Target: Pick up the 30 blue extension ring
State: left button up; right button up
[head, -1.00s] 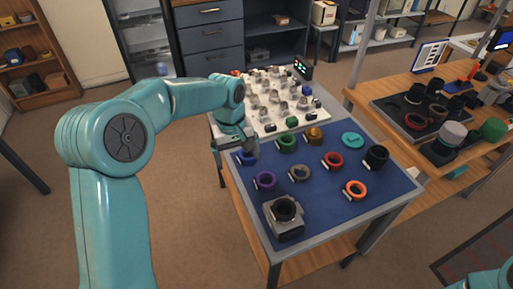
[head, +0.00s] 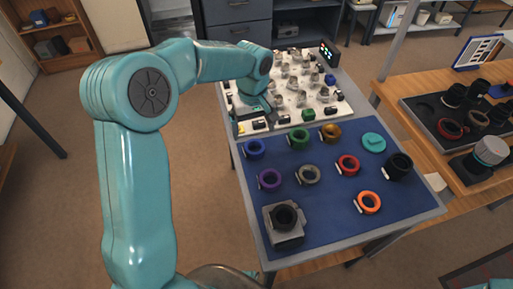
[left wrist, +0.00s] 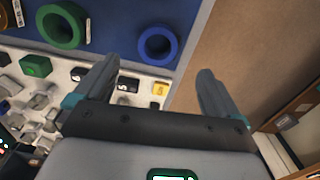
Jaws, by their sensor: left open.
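The blue extension ring (head: 254,149) lies flat at the far left corner of the blue mat (head: 335,215). In the left wrist view the blue ring (left wrist: 141,45) shows whole, beyond and between my finger tips. My left gripper (left wrist: 157,72) is open, with nothing between its fingers. In the head view my left gripper (head: 238,126) hangs over the near left edge of the white board, just behind the blue ring and apart from it. My right gripper is out of view.
A green ring (head: 299,131), a purple ring (head: 270,170) and a grey ring (head: 308,165) lie near the blue ring. A camera body (head: 284,236) stands at the front left of the mat. The white board (head: 325,98) carries many small parts.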

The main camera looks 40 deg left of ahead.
aim_at(254, 146)
pick_arm(q)
jog(key=f, duration=0.2)
jog(key=shift+s+a+f, duration=0.15)
jog(key=shift+s+f, duration=0.1)
jog(key=shift+f, duration=0.1)
jog(key=f, duration=0.5)
jog(key=shift+w+d+f, duration=0.25)
jog(key=shift+w+f, duration=0.05)
jog(key=shift+f, duration=0.1)
jog(key=c, duration=1.2)
